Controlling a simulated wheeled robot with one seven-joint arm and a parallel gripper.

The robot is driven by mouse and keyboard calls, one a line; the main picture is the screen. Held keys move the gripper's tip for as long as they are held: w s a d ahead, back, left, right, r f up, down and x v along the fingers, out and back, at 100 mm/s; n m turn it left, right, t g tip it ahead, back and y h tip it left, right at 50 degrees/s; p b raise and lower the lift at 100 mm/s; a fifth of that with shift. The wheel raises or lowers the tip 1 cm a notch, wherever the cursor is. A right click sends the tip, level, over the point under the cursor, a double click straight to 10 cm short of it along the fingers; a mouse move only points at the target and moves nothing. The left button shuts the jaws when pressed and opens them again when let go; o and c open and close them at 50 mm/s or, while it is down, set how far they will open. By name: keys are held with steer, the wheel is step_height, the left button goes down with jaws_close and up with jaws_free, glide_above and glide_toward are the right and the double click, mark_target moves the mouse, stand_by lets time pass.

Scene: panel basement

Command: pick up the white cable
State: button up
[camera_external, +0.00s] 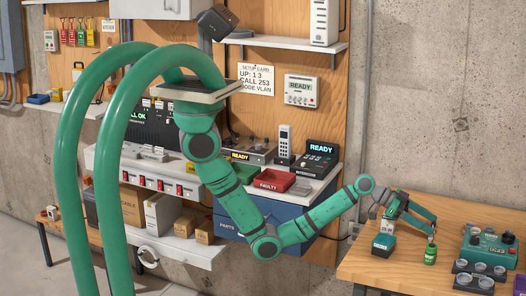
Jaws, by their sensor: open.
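My gripper (408,232) is at the right, above the left part of the wooden table, pointing down with its jaws open. One finger is near a small green and white box (383,245), the other near a small green can (430,255). I cannot tell whether either finger touches them. No white cable can be made out for certain. A white loop (148,257) hangs at the front of the low white shelf at the left, far from my gripper; I cannot tell whether it is a cable or a handle.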

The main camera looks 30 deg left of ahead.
steer(key=shift+d+f, duration=0.15)
steer(key=shift+d, duration=0.3)
steer(key=c, duration=1.1)
steer(key=shift+c, duration=0.2)
